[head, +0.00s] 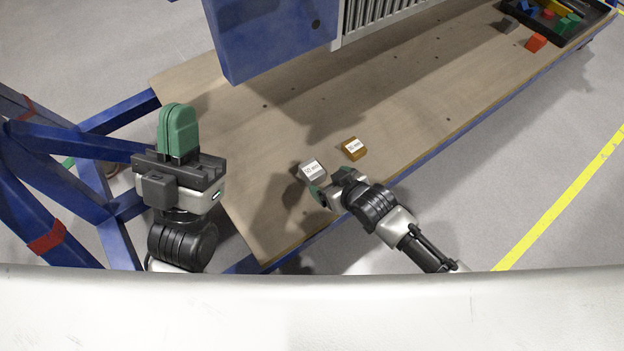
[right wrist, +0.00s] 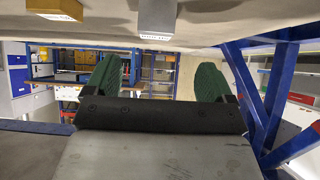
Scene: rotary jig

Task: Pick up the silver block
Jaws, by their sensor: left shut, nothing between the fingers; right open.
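The silver block (head: 311,170) lies on the wooden table top, with a white label on its upper face. It also shows at the top of the right wrist view (right wrist: 157,18), ahead of the fingers and between them across the picture. My right gripper (head: 320,189) is just on the near side of the block, low over the table edge. Its green fingers stand apart and empty in the right wrist view (right wrist: 160,80). Whether a fingertip touches the block cannot be told. My left gripper (head: 180,125) is shut and empty, fingers up, left of the table.
A gold-brown block (head: 354,149) with a label lies right of the silver block. A blue panel (head: 270,40) stands at the table's back. A black tray (head: 570,25) with coloured pieces is far right, a red block (head: 536,42) beside it. The table (head: 430,85) between is clear.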

